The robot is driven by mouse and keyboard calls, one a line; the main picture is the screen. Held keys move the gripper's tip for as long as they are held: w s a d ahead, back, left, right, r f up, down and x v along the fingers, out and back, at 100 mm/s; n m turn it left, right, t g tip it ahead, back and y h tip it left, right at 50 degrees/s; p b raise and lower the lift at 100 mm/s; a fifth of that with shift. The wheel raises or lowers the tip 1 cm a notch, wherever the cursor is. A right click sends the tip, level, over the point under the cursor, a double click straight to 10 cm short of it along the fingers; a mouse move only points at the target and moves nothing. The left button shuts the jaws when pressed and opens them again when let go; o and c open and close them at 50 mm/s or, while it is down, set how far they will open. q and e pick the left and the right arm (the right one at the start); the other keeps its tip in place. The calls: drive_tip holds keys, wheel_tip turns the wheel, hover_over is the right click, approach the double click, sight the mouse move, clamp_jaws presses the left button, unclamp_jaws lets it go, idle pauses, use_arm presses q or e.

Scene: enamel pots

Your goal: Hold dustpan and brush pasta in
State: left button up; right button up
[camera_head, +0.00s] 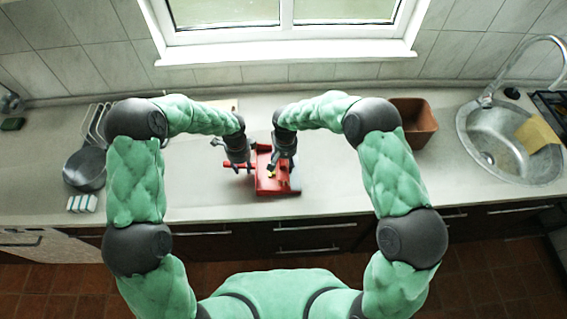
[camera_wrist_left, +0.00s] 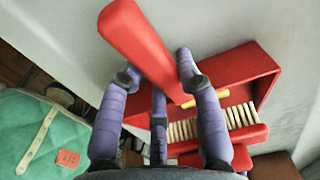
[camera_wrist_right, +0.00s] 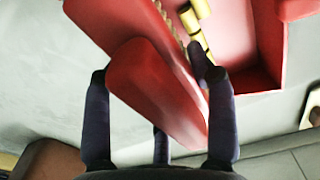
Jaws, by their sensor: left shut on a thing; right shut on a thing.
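The red dustpan (camera_head: 272,187) lies on the counter in front of the window. My left gripper (camera_head: 238,166) is shut on its handle, which shows large in the left wrist view (camera_wrist_left: 143,42). My right gripper (camera_head: 284,160) is shut on the red brush (camera_wrist_right: 150,85). The brush's pale bristles (camera_wrist_left: 215,122) are over the dustpan's pan in the left wrist view. Yellow pasta (camera_wrist_right: 195,22) lies in or against the red pan in the right wrist view. A yellow piece (camera_wrist_left: 205,97) also shows by the bristles. My right gripper partly hides the pan in the head view.
A dark pan (camera_head: 85,168) and a sponge (camera_head: 82,203) are at the left, beside a rack (camera_head: 96,120). A brown container (camera_head: 413,120) stands at the right, before the sink (camera_head: 500,150). The counter front between them is clear.

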drive_tip(key=shift+d+r, duration=0.25)
drive_tip(key=shift+r, duration=0.55)
drive_tip(key=shift+d+r, duration=0.25)
drive_tip(key=shift+r, duration=0.5)
use_arm(q)
drive_tip(key=o, duration=1.1)
drive_tip(key=shift+o, duration=0.2)
use_arm(e)
wheel_tip(320, 180, up, 5)
drive_tip(key=p, duration=0.4)
drive_tip(key=shift+f+p, duration=0.1)
drive_tip(key=shift+p, duration=0.3)
use_arm(q)
wheel_tip(320, 180, up, 18)
use_arm(e)
drive_tip(key=shift+f, duration=0.1)
